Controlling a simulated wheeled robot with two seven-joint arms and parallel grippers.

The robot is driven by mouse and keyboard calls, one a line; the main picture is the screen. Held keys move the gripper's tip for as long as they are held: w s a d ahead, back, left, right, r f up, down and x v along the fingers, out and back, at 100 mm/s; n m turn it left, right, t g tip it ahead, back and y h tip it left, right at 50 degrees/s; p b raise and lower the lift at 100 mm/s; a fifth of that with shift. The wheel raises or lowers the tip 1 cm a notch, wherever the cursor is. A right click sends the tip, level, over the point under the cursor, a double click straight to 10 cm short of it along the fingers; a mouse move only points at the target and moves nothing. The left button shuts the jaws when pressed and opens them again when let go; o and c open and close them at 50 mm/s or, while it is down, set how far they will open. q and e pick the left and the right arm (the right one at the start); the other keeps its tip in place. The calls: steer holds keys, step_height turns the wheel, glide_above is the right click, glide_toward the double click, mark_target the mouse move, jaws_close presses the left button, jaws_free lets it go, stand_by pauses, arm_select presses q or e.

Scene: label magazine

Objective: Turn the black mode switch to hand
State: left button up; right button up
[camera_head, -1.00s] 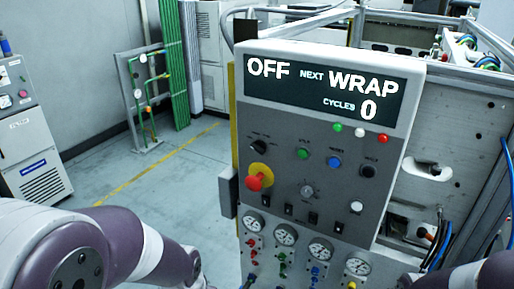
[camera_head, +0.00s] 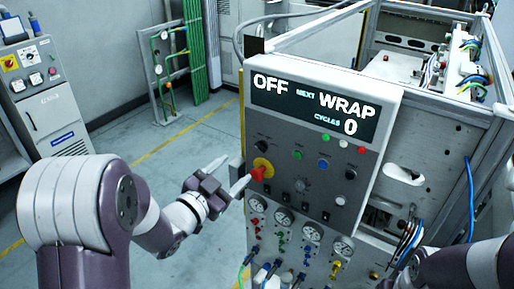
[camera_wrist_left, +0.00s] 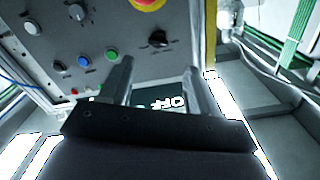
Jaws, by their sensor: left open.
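The black mode switch (camera_head: 262,146) is a small dark knob at the upper left of the grey control panel (camera_head: 322,203), below the display (camera_head: 313,106), which reads OFF, NEXT WRAP, CYCLES 0. In the left wrist view, where the panel appears upside down, the black knob (camera_wrist_left: 159,39) shows beyond my fingertips, slightly right of centre. My left gripper (camera_head: 229,174) is open and empty, left of the panel and lower than the knob in the head view. Its two fingers (camera_wrist_left: 157,76) point toward the panel, apart from the knob. My right gripper is out of the head view.
A red emergency stop on a yellow ring (camera_head: 260,170) sits just below the knob. Green, blue and black buttons are further right. Gauges (camera_head: 284,221) and hoses line the lower panel. Open floor (camera_head: 170,140) lies left of the machine.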

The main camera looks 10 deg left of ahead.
mark_target(259, 149)
arm_select(q)
steer(key=p+x, duration=0.3)
steer(key=x, duration=0.6)
steer(key=shift+w+d, duration=0.15)
steer(key=shift+d, duration=0.1)
steer(key=shift+w, duration=0.35)
steer(key=shift+d, duration=0.1)
steer(key=shift+c, duration=0.3)
steer(key=c, duration=1)
